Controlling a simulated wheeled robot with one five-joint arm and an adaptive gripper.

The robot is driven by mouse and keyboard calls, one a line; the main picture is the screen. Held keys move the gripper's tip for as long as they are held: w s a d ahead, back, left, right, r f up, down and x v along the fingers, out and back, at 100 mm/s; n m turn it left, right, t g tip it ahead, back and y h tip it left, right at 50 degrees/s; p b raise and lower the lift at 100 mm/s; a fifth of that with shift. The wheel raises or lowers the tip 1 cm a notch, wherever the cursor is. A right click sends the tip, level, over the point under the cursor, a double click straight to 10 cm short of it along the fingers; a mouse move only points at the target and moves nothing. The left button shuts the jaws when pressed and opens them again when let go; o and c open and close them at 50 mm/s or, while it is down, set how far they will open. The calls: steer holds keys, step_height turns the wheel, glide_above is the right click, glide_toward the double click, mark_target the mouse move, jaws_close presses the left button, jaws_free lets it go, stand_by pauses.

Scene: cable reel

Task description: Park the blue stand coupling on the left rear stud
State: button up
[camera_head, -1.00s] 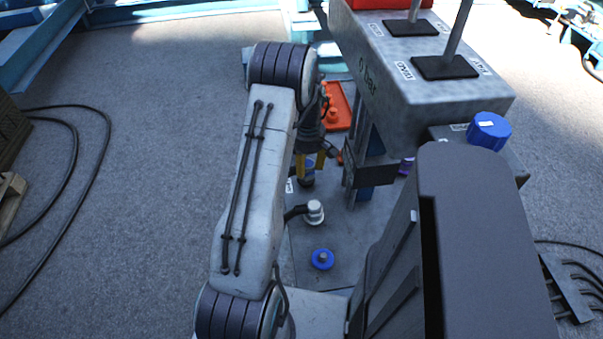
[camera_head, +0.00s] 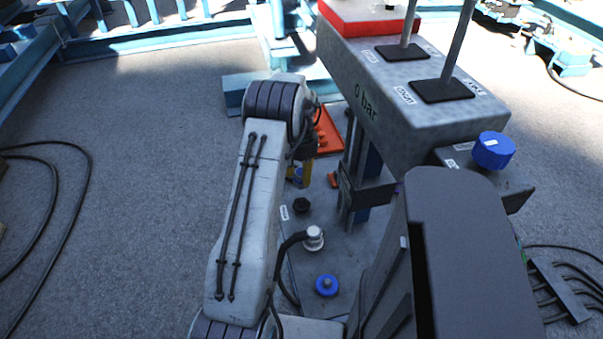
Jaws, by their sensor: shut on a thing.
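Closer to me, a silver capped coupling (camera_head: 314,238) with a black hose and a blue ring fitting (camera_head: 327,286) with a grey centre stand on the plate. I cannot tell which fitting is the left rear stud.
A grey console (camera_head: 410,110) with two levers and a blue knob (camera_head: 493,151) stands to the right. An orange tray (camera_head: 328,133) lies beyond the gripper. A black hose (camera_head: 70,235) lies on open floor at the left.

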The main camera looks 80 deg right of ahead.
mark_target(302, 200)
steer(key=shift+f, duration=0.15)
steer(key=shift+f+b, duration=2.85)
steer(key=shift+f, duration=1.35)
steer(key=shift+f+b, duration=0.4)
steer(key=shift+f, duration=0.05)
steer(key=o, duration=1.3)
steer(key=shift+c, duration=0.2)
